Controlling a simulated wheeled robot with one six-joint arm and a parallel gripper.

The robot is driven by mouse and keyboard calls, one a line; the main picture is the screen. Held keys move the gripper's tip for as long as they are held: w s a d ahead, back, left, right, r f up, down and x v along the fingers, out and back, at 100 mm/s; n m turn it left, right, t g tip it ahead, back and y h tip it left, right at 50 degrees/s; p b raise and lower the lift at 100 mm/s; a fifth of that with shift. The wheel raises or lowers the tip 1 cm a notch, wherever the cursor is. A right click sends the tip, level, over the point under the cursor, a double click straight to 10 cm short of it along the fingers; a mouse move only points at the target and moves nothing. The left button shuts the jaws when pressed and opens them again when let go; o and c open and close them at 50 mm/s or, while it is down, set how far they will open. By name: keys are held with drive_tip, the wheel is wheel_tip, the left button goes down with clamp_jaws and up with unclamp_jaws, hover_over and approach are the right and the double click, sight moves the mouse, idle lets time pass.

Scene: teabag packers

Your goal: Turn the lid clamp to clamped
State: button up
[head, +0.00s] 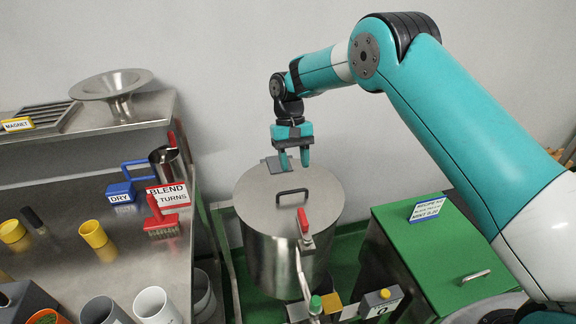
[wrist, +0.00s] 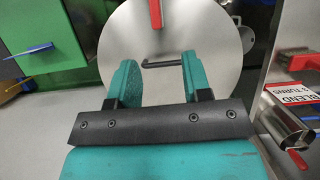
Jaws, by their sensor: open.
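The lid clamp is a red lever (head: 303,221) at the near rim of the steel drum's round lid (head: 265,200), above a metal bracket on the drum wall. In the wrist view the red lever (wrist: 155,12) is at the top edge, partly cut off. The lid has a black bar handle (head: 292,192), also seen between my fingers in the wrist view (wrist: 162,64). My gripper (head: 293,160) is open and empty, pointing down above the far part of the lid, apart from the lever. Its fingers also show in the wrist view (wrist: 158,70).
A green-topped cabinet (head: 440,245) stands right of the drum. A steel bench (head: 60,180) at left holds a red brush (head: 162,222), cups and signs. Air above the lid is clear.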

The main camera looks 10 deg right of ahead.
drive_tip(key=shift+p+v, duration=0.4)
drive_tip(key=shift+v, duration=0.5)
drive_tip(key=shift+d, duration=0.1)
